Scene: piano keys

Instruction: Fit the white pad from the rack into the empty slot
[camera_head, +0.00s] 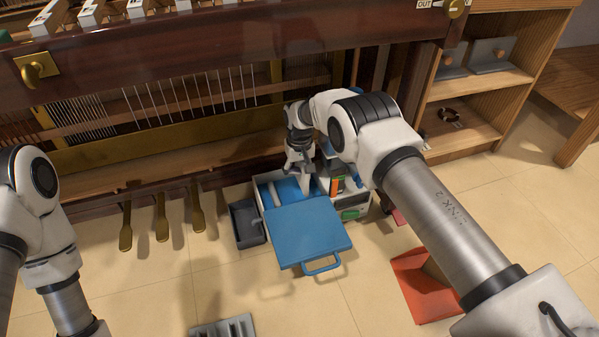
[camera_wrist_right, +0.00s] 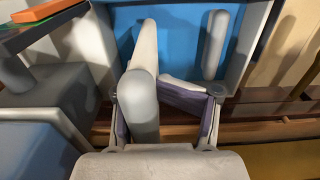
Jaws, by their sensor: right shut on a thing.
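My right gripper (camera_head: 302,178) reaches down over an open case with a blue lining and is shut on a white pad (camera_head: 305,187). In the right wrist view the pad (camera_wrist_right: 145,48) is a long pale piece, with a grey rounded part (camera_wrist_right: 144,105) at its near end between the fingers (camera_wrist_right: 160,110). A similar pale rod (camera_wrist_right: 215,45) lies on the blue lining. It also shows in the head view (camera_head: 275,193). A grey slotted rack (camera_head: 225,328) is cut off at the bottom edge. I cannot make out the empty slot. My left gripper is out of frame.
The case's blue lid (camera_head: 306,231) lies open towards me. A dark grey tray (camera_head: 246,223) stands left of it. The piano (camera_head: 220,50) with brass pedals (camera_head: 161,220) is behind. A red-orange piece (camera_head: 425,287) and shelves (camera_head: 460,135) are right.

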